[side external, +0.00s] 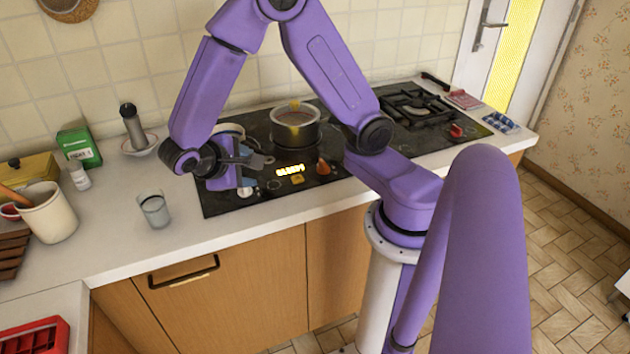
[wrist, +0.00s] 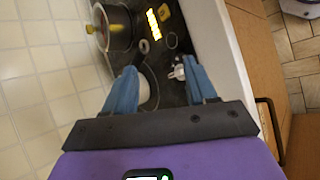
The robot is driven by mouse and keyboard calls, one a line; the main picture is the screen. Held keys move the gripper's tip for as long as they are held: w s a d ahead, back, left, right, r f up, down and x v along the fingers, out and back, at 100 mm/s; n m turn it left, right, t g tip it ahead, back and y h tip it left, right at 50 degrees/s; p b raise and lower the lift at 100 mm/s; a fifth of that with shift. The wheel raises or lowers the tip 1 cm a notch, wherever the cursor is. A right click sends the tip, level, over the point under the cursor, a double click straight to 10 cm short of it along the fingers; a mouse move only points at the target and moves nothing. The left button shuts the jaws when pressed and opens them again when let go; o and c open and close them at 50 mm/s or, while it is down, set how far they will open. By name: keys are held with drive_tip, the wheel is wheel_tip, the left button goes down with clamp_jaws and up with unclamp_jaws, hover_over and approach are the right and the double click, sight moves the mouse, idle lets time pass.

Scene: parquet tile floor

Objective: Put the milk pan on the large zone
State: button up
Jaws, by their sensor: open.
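A steel pot with yellow knobs (side external: 296,127) stands on the black cooktop, right of my gripper. It also shows at the upper left of the wrist view (wrist: 114,30). A pale round vessel with a bluish rim (side external: 230,129) is partly hidden behind my gripper; a white curved part shows beside the left finger in the wrist view (wrist: 143,89). I cannot tell for sure which of the two is the milk pan. My gripper (side external: 246,182) is over the cooktop's left part, its blue fingers (wrist: 165,84) apart with nothing clearly held. A dark ringed zone lies partly hidden between them.
The cooktop (side external: 222,204) has a lit display (side external: 290,170) and knobs near its front edge. A gas hob (side external: 418,107) is at the right. A glass (side external: 155,210), a cream crock (side external: 48,212) and a green box (side external: 79,147) stand on the left counter.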

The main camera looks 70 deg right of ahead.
drive_tip(key=s+a+r+n+y, duration=0.2)
drive_tip(key=s+n+y, duration=0.2)
drive_tip(key=s, duration=0.4)
drive_tip(key=s+a+r+n+y, duration=0.2)
drive_tip(key=s+y, duration=0.4)
drive_tip(key=s, duration=0.3)
drive_tip(key=shift+s+a+r+n+t, duration=0.25)
drive_tip(key=shift+a+r+n+t, duration=0.2)
drive_tip(key=shift+n, duration=0.75)
